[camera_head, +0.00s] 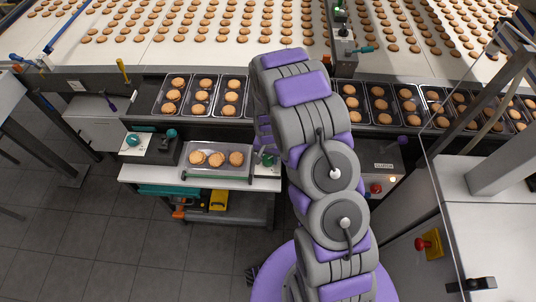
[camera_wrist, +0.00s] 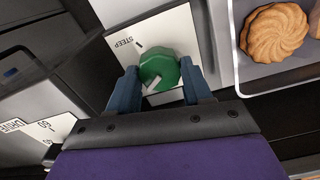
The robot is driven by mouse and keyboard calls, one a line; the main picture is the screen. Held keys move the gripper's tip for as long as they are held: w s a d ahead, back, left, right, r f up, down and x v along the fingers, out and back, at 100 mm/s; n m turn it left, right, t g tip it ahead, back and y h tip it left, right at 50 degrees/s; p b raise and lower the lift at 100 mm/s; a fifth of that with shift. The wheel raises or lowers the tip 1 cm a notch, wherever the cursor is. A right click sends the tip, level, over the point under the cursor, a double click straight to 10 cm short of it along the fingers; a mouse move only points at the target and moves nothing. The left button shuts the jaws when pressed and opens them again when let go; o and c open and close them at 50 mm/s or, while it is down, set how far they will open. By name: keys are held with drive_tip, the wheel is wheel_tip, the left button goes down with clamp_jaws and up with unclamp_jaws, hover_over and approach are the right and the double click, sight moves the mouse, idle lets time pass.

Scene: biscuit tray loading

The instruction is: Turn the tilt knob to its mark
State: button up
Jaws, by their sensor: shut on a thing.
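The green tilt knob (camera_wrist: 158,64) sits on a white plate (camera_wrist: 177,28) printed "STEEP" with a short dark tick beside the word. The lettering is upside down in the wrist view. A white pointer line on the knob faces the lower left there, away from the tick. My gripper (camera_wrist: 160,76) is shut on the knob, one blue finger on each side. In the head view, the knob (camera_head: 269,159) shows partly beside my arm, at the right end of the white bench (camera_head: 262,184); my fingers are mostly hidden.
A clear tray (camera_head: 190,172) with three biscuits lies just left of the knob. Biscuit trays line the conveyor edge behind.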

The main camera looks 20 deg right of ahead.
drive_tip(key=m+p, duration=0.2)
drive_tip(key=m, duration=0.3)
drive_tip(key=shift+r+m, duration=0.1)
drive_tip(key=shift+m, duration=0.2)
drive_tip(key=m+p, duration=0.1)
drive_tip(key=m, duration=1.2)
drive_tip(key=shift+w+m, duration=0.1)
drive_tip(key=shift+m, duration=0.2)
drive_tip(key=o, duration=1)
drive_tip(key=shift+a, duration=0.1)
drive_tip(key=shift+o, duration=0.2)
